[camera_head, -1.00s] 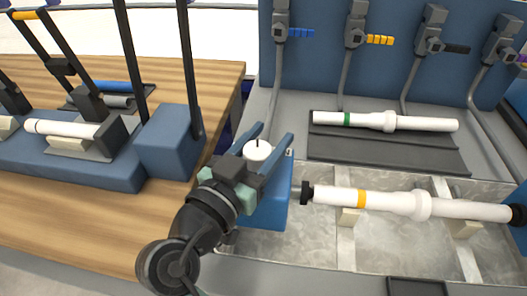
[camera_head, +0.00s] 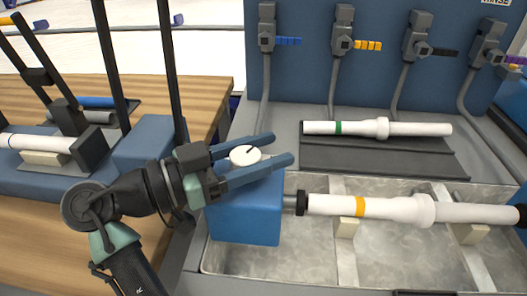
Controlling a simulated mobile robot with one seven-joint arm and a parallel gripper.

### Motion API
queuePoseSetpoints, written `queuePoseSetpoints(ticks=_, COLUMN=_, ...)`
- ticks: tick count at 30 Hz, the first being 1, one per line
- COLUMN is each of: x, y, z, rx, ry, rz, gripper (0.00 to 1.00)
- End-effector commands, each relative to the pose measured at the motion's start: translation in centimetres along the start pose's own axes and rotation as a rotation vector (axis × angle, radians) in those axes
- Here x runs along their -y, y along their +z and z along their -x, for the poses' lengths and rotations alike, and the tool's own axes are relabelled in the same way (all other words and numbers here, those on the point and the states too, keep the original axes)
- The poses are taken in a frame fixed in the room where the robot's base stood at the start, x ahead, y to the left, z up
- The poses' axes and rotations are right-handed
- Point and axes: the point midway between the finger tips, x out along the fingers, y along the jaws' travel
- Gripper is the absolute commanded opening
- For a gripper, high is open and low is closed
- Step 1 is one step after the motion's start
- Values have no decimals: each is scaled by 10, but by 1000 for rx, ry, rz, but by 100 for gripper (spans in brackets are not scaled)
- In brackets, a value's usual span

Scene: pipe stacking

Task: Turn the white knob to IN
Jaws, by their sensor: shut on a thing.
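The white knob (camera_head: 245,156) is a round dial with a dark pointer line, on top of a blue box (camera_head: 246,213). Its pointer is angled toward the upper right in the picture. My gripper (camera_head: 281,148) reaches in from the left, its two blue fingers on either side of the knob. It is shut on the knob, with the fingertips extending past it to the right. No IN label can be read in this view.
A white pipe with a yellow band (camera_head: 390,208) lies over the metal basin, right of the box. A green-banded pipe (camera_head: 380,129) lies on a dark mat behind. Several valves line the blue back panel (camera_head: 385,85). A wooden table (camera_head: 205,92) is at left.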

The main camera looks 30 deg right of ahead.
Motion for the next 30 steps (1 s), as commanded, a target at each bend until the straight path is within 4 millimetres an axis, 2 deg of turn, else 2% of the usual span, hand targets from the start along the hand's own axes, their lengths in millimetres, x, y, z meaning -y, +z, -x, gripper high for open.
queuePoseSetpoints(ticks=14, x=0, y=-2, z=-1, rx=-4, ry=13, rz=0, gripper=0)
queuePoseSetpoints(ticks=15, x=0, y=-2, z=-1, rx=-4, ry=13, rz=0, gripper=58)
queuePoseSetpoints(ticks=19, x=0, y=-1, z=-1, rx=-3, ry=13, rz=0, gripper=82)
queuePoseSetpoints(ticks=30, x=0, y=0, z=0, rx=-1, ry=12, rz=1, gripper=83)
